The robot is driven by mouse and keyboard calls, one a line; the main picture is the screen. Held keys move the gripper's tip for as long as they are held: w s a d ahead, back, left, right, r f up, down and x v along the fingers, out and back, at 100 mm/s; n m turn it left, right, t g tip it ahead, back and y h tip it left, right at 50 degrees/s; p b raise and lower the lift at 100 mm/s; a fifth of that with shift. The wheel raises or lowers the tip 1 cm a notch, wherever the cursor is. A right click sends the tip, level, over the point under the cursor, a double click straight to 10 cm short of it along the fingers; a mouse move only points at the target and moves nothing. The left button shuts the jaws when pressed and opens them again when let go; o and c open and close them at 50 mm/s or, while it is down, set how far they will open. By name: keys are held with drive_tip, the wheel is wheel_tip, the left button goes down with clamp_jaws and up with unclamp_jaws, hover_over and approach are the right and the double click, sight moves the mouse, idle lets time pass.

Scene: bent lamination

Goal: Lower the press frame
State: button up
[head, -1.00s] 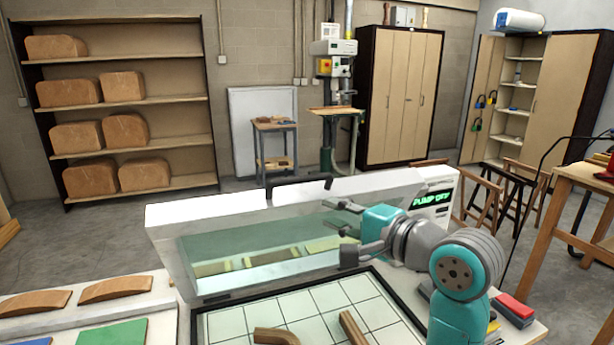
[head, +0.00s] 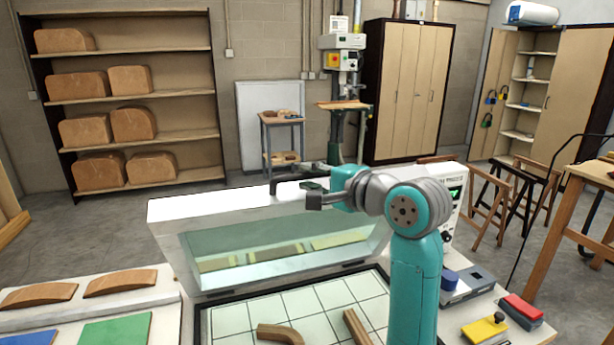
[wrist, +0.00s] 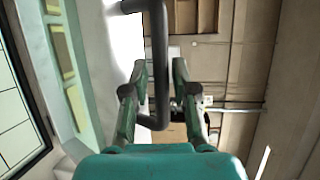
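The press frame (head: 170,212) is a raised white frame with a clear greenish window, standing tilted up behind the gridded bed (head: 235,318). Its black handle (head: 285,187) is on the top edge.
Two bent wood pieces (head: 281,334) (head: 357,328) lie on the bed. Red (head: 523,307) and yellow (head: 484,328) blocks sit at the right. Curved wood pieces (head: 38,295) lie on the left bench.

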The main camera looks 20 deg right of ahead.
drive_tip(key=shift+w+a+f, duration=0.1)
drive_tip(key=shift+w+a, duration=0.2)
drive_tip(key=shift+w, duration=0.35)
clamp_jaws()
